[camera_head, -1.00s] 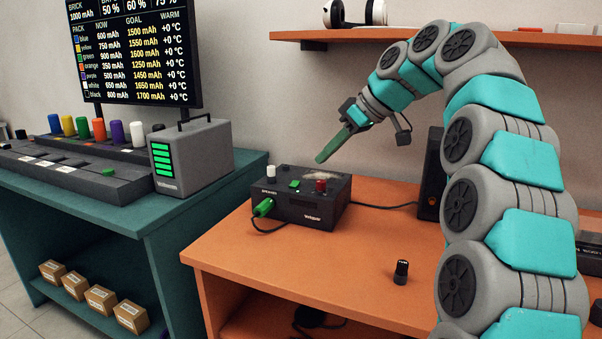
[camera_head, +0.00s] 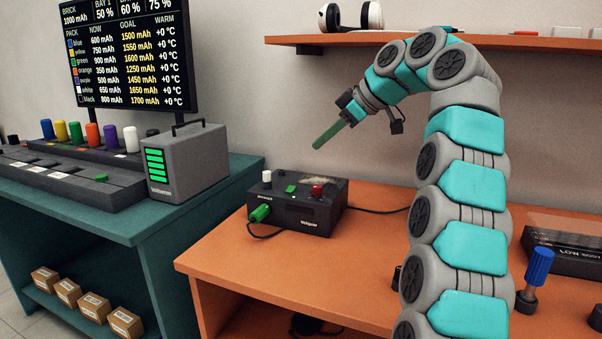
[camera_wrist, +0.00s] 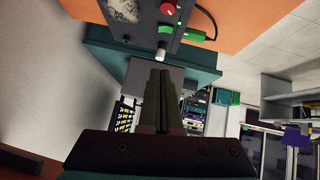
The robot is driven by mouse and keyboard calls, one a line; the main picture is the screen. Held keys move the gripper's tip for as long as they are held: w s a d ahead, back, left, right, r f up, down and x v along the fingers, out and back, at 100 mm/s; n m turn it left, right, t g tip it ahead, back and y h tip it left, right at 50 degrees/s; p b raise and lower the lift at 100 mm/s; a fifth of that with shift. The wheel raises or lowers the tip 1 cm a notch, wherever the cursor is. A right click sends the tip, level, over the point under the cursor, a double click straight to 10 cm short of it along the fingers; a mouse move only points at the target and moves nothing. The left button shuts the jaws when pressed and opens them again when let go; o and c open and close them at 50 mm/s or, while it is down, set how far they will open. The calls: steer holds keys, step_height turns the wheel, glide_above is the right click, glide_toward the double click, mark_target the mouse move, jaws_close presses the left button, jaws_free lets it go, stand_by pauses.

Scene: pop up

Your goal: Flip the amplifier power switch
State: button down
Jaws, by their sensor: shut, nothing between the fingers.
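The amplifier (camera_head: 300,212) is a black box on the orange table, with a white knob (camera_head: 267,177), a green switch (camera_head: 291,189) and a red knob (camera_head: 317,190) on top. A green plug (camera_head: 260,213) sits in its front left. My gripper (camera_head: 317,146) is shut and empty, with long green fingers pointing down and left.
A grey battery case (camera_head: 187,160) stands on the teal bench (camera_head: 145,212) at left, below a screen. A shelf (camera_head: 310,40) with headphones (camera_head: 350,17) is above. A blue-topped lever (camera_head: 538,268) and a black device (camera_head: 565,250) stand at right. The orange table front (camera_head: 290,265) is clear.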

steer(key=b, duration=0.1)
glide_above(290, 190)
steer(key=d, duration=0.2)
steer(key=f, duration=0.8)
steer(key=shift+s+a, duration=0.1)
steer(key=shift+a, duration=0.15)
steer(key=shift+w+d+f, duration=0.1)
steer(key=shift+w+f, duration=0.05)
steer(key=shift+f, duration=0.6)
steer(key=shift+w+f, duration=0.1)
steer(key=shift+f, duration=0.6)
